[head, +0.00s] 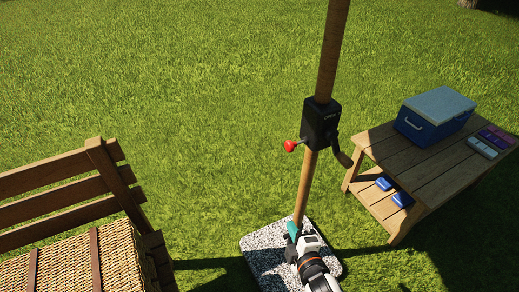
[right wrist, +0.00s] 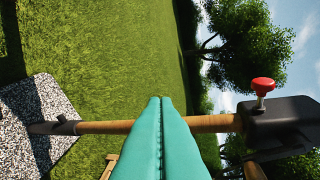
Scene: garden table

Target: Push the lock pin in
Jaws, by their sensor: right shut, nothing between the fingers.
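The lock pin has a red knob (head: 289,146) and sticks out to the left from a black housing (head: 321,122) on a wooden pole (head: 331,45). In the right wrist view the red knob (right wrist: 263,85) stands out on a short metal stem from the black housing (right wrist: 285,125). My right gripper (head: 292,229) is low by the pole, below the pin and apart from it. Its teal fingers (right wrist: 161,98) are shut together with nothing between them, and the pole passes behind them. My left gripper is out of view.
The pole stands in a speckled stone base (head: 262,262). A crank handle (head: 342,157) hangs at the housing's right. A wooden table (head: 410,160) with a blue cooler (head: 436,112) stands at right, a wooden bench (head: 60,172) with a wicker basket (head: 65,265) at left. Grass lies between.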

